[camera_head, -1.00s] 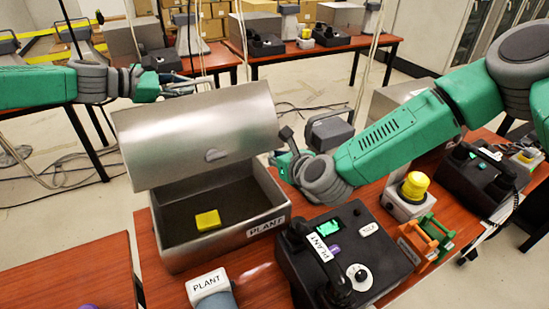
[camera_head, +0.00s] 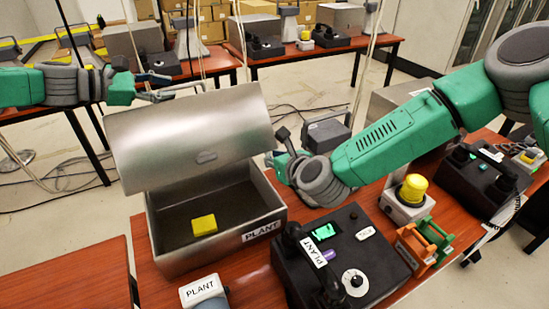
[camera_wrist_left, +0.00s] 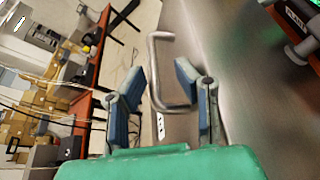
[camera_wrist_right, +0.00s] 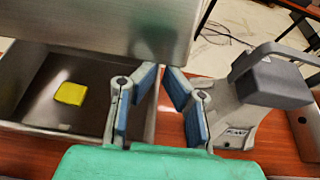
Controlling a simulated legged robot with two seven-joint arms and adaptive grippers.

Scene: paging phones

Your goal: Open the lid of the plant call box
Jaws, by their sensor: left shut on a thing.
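The plant call box (camera_head: 170,262) is a grey metal box with a PLANT label, standing on the wooden table. Its curved lid (camera_head: 190,125) is raised, tilted above the open interior, where a yellow block (camera_head: 204,224) lies. My left gripper (camera_head: 170,88) is at the lid's far upper edge. In the left wrist view, the lid's metal handle (camera_wrist_left: 155,75) lies between the fingers of that gripper (camera_wrist_left: 158,75). My right gripper (camera_wrist_right: 162,75) is partly open and empty, close to the lid's right edge. Its fingers are mostly hidden in the head view.
A black phone console (camera_head: 345,250) with a PLANT-labelled handset stands right of the box. A yellow beacon (camera_head: 412,188) and orange and green stands (camera_head: 425,240) are beyond it. A grey device with a handle (camera_wrist_right: 270,80) stands close to my right gripper.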

